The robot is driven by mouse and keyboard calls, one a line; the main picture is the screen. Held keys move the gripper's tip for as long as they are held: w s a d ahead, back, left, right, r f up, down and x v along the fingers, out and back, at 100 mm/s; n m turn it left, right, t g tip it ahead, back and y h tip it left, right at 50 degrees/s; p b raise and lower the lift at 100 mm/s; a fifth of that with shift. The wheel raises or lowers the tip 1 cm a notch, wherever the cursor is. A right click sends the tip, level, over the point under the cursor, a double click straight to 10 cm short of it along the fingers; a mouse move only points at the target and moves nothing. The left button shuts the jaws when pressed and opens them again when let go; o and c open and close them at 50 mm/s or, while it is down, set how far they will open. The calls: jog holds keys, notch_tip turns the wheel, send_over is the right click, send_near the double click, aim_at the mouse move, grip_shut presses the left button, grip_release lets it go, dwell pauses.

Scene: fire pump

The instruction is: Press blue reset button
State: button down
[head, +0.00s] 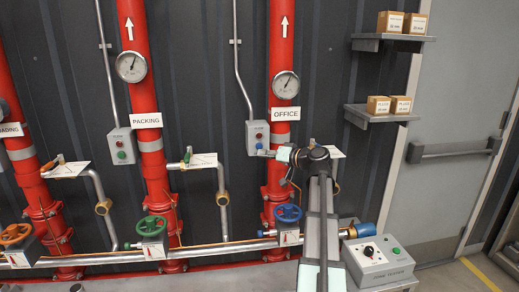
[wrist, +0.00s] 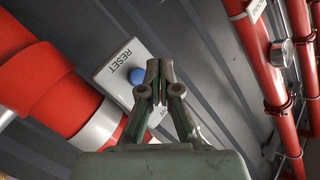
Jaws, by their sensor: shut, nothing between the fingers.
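The blue reset button (wrist: 137,76) shows in the wrist view on a grey box (wrist: 118,68) marked RESET. It lies just left of my gripper's fingertips (wrist: 160,64). The fingers are shut with nothing between them. I cannot tell whether they touch the box. In the head view the grey box (head: 257,131) hangs on the wall left of the OFFICE pipe. My gripper (head: 268,153) is at the lower right of this box, with the arm reaching up from below. The lower part of the box face is partly hidden by the fingers in the wrist view.
The red OFFICE pipe (head: 281,60) with a gauge (head: 285,85) stands right beside the box. A blue valve wheel (head: 288,213) is below. A grey control box (head: 378,261) with a green button stands at lower right. Shelves (head: 393,38) hold small cartons at upper right.

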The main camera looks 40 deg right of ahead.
jog(key=shift+s+a, duration=0.3)
jog(key=shift+s, duration=0.25)
jog(key=shift+s+a, duration=0.3)
jog(key=shift+s, duration=0.2)
